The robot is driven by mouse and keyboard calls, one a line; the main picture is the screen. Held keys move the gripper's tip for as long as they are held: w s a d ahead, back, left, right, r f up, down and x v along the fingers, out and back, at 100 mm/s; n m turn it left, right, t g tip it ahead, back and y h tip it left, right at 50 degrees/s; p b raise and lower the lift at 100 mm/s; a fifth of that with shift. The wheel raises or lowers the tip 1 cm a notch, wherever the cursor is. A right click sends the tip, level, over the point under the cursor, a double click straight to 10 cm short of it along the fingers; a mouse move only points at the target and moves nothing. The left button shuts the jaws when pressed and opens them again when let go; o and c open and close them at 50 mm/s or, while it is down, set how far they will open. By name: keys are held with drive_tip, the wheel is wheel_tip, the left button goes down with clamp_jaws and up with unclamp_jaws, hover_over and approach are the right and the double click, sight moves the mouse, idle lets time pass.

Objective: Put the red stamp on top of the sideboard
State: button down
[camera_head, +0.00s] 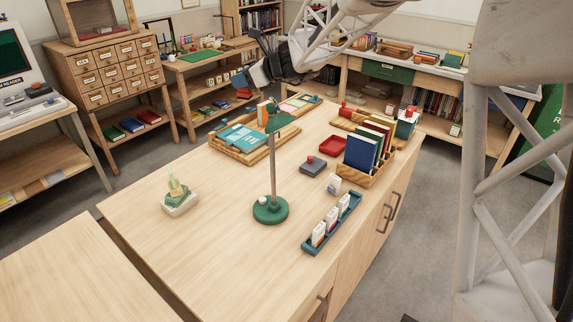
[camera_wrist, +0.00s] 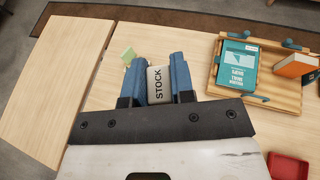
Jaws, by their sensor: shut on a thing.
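My gripper (camera_head: 242,82) is at the back of the large wooden cabinet (camera_head: 140,207), raised above its far left edge. In the wrist view its blue fingers (camera_wrist: 159,80) are shut on a pale-faced block marked STOCK (camera_wrist: 158,86). A red part (camera_head: 244,94) shows at the fingertips in the head view, so the held thing looks to be the red stamp. Its underside is hidden. The cabinet has doors with dark handles and looks to be the sideboard. Its top is bare at the front left.
A green lamp (camera_head: 270,209) stands mid-top. Around it are a wooden tray with a teal book (camera_head: 243,137), a red tray (camera_head: 325,146), a book rack (camera_head: 377,174), a teal card holder (camera_head: 318,245) and a white dish (camera_head: 180,205). A drawer cabinet (camera_head: 108,75) stands behind left.

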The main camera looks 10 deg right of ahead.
drive_tip(key=w+d+m+t+h, duration=0.3)
drive_tip(key=d+m+t, duration=0.1)
drive_tip(key=d, duration=1.1)
hover_over(292, 183)
wheel_tip(292, 183, down, 26)
drive_tip(key=r, duration=0.1)
drive_tip(key=shift+s+f, duration=0.1)
drive_tip(key=shift+f, duration=0.5)
drive_tip(key=shift+f, duration=3.1)
drive_tip(key=shift+f, duration=1.9)
drive_tip(key=shift+f, duration=0.15)
